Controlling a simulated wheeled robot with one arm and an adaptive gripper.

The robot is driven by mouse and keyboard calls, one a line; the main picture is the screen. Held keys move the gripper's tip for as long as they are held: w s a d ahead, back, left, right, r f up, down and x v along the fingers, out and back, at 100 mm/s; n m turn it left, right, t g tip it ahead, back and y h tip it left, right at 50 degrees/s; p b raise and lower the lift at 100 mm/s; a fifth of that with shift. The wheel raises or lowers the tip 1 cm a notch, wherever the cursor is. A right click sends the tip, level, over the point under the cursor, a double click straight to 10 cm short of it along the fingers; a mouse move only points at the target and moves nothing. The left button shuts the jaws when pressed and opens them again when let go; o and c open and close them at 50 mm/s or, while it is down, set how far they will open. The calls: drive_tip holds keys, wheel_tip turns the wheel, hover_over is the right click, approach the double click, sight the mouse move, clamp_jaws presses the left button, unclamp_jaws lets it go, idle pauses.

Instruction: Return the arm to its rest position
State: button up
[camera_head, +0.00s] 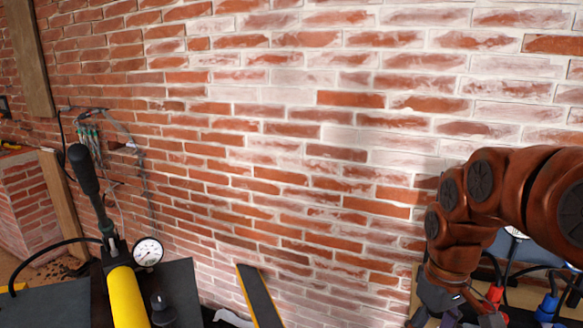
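My arm, in brown-orange housing with dark round joint caps, reaches in from the right edge of the head view and bends downward. My gripper (455,312) hangs at the bottom right, dark and partly cut off by the lower edge. Its fingertips are not clearly visible, so whether it is open or shut cannot be seen. Nothing held shows. The gripper is in front of the lower part of the brick wall (290,140), and I cannot tell how far it is from it.
At the left, a yellow pump cylinder (126,298) with a black handle and a round gauge (148,252) stands before the wall. A dark yellow-edged strip (258,297) leans at bottom centre. Red (495,294) and blue (546,307) connectors with cables lie beside the gripper. Wires (90,140) hang at left.

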drive_tip(key=s+a+f+m+p, duration=0.1)
drive_tip(key=s+a+m, duration=0.1)
drive_tip(key=s, duration=0.7)
drive_tip(key=s+a+f+m+g+p, duration=0.1)
drive_tip(key=s+a, duration=0.3)
drive_tip(key=s, duration=0.6)
drive_tip(key=shift+a+f+m, duration=0.15)
drive_tip(key=shift+f+m, duration=0.25)
drive_tip(key=shift+f, duration=0.3)
drive_tip(key=shift+a, duration=0.15)
idle(1.2)
